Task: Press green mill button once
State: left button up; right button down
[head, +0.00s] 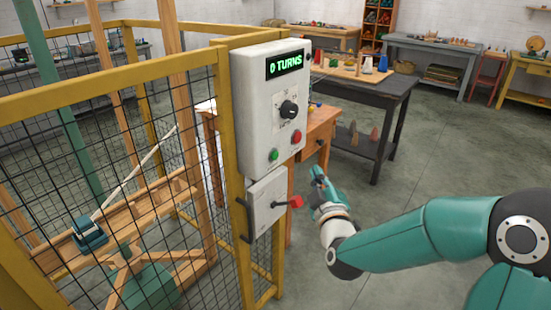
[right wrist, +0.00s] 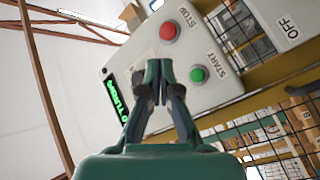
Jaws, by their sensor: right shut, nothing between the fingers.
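The green START button (head: 273,155) is at the lower left of the grey control box (head: 262,100) on the yellow fence. The red STOP button (head: 297,137) is up and to its right. The box's display (head: 285,63) reads 0 TURNS. My right gripper (head: 318,175) is shut and empty, below and right of the box in the head view. In the right wrist view, my right fingertips (right wrist: 159,65) show left of the green button (right wrist: 197,74) and below the red button (right wrist: 168,31). They do not cover either button. My left gripper is not in view.
A switch box (head: 266,203) with a red handle (head: 295,202) is mounted below the control box, close to my right gripper. The yellow mesh fence (head: 150,110) encloses machinery at left. A dark table (head: 380,85) with cones stands behind. Floor at the right is open.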

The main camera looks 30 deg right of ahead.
aim_at(275, 155)
jog(key=w+a+p, duration=0.2)
jog(key=w+a, duration=0.1)
jog(key=w, duration=0.5)
jog(key=shift+a, duration=0.2)
dwell(1.2)
jog(key=shift+w+a, duration=0.1)
jog(key=shift+w, duration=0.15)
jog(key=shift+w+a, duration=0.1)
jog(key=shift+w, duration=0.1)
